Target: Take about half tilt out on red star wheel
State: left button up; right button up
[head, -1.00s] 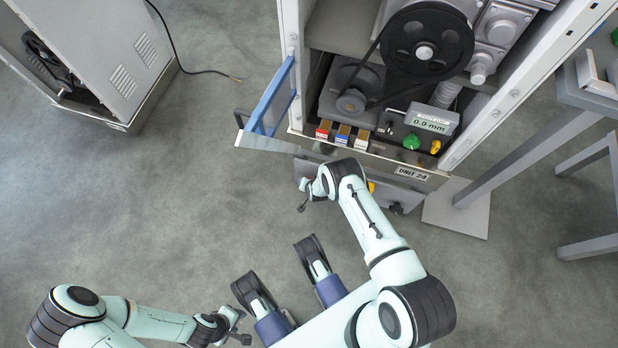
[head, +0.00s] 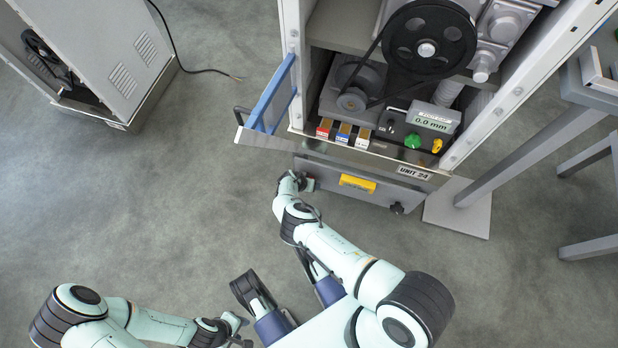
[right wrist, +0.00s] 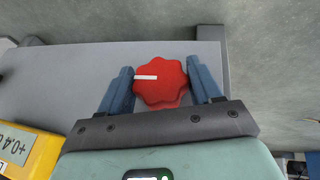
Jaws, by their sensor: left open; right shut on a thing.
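The red star wheel (right wrist: 165,85) sits between the two blue fingers of my right gripper (right wrist: 163,88) in the right wrist view. The fingers are shut on its sides. A white mark on the wheel points left. In the head view my right gripper (head: 306,183) is at the left end of the grey front panel (head: 330,179), and the wheel is hidden there. A yellow box (head: 357,184) sits on this panel; in the right wrist view its display (right wrist: 15,143) is cut off and shows about "+0.4". My left gripper (head: 240,330) is open and empty above the floor.
The open cabinet has a blue-framed door (head: 272,97) swung out left. Inside are a black pulley (head: 428,48), a readout (head: 433,118) of 0.0 mm and a green knob (head: 412,141). A dark knob (head: 398,208) is at the panel's right end.

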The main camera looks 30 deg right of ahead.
jog(key=shift+a+f+g+h, duration=0.1)
jog(key=shift+f+g+h, duration=0.05)
jog(key=shift+g+h, duration=0.15)
dwell(0.5)
jog(key=o, duration=1)
jog(key=shift+c, duration=0.2)
pick_arm(q)
jog(key=shift+w, duration=0.1)
jog(key=w+d+r+t+p, duration=0.1)
jog(key=w+r+t+p, duration=0.3)
jog(key=w, duration=0.7)
notch_tip(320, 180, up, 4)
jog(key=shift+w+d+f+m+p, duration=0.15)
jog(key=shift+d+m+p, duration=0.2)
jog(key=shift+p, duration=0.6)
pick_arm(e)
jog(key=v, duration=1.3)
jog(key=shift+r, duration=0.2)
pick_arm(q)
jog(key=shift+a, duration=0.1)
pick_arm(e)
jog(key=shift+a, duration=0.1)
